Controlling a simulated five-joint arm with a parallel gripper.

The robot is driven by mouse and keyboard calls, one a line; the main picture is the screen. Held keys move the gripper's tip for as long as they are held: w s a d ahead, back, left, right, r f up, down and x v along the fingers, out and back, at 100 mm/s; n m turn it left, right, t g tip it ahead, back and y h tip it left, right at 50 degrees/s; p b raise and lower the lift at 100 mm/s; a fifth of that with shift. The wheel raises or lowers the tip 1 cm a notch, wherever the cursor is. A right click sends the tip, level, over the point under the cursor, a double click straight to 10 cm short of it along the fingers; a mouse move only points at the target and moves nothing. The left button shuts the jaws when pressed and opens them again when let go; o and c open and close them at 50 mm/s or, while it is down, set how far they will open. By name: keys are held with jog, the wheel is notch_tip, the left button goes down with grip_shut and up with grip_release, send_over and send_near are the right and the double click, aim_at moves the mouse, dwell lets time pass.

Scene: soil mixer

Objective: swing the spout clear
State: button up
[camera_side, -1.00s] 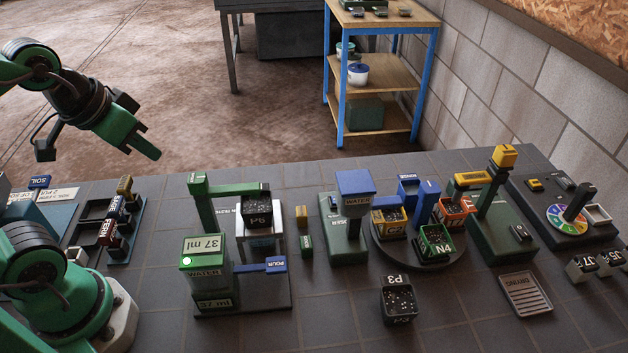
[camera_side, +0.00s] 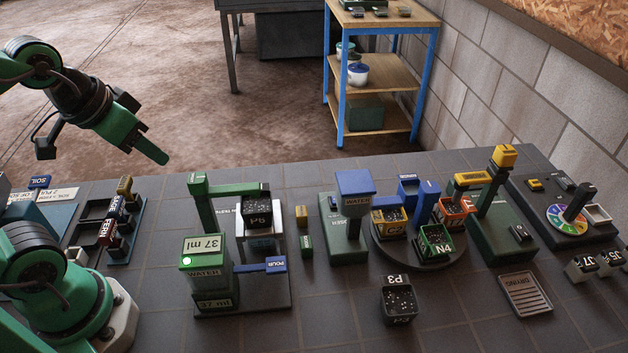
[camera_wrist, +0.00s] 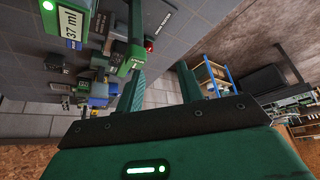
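A green spout arm (camera_side: 235,188) sits on a green post beside the water unit (camera_side: 205,255), whose display reads 37 ml. The spout reaches right, over the pot P6 (camera_side: 257,208) on a white stand (camera_side: 261,240). Whether the spout touches the pot cannot be told. The unit's display also shows in the wrist view (camera_wrist: 70,22). My gripper (camera_side: 150,131) is in the air to the left of and above the spout, apart from it. Its two fingers stand apart with nothing between them, as the wrist view (camera_wrist: 160,75) shows.
A blue POUR lever (camera_side: 276,264) sticks out in front of P6. A blue-topped water tower (camera_side: 355,185) and a turntable of pots (camera_side: 418,252) stand to the right. Pot P3 (camera_side: 398,303) stands near the front. A rack (camera_side: 112,220) lies at left.

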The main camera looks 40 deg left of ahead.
jog(key=shift+o, duration=1.1)
jog(key=shift+w+d, duration=0.1)
jog(key=m+g, duration=0.6)
jog(key=m, duration=0.3)
send_over(196, 178)
jog(key=shift+r, duration=0.45)
jog(key=shift+f, duration=3.9)
grip_shut()
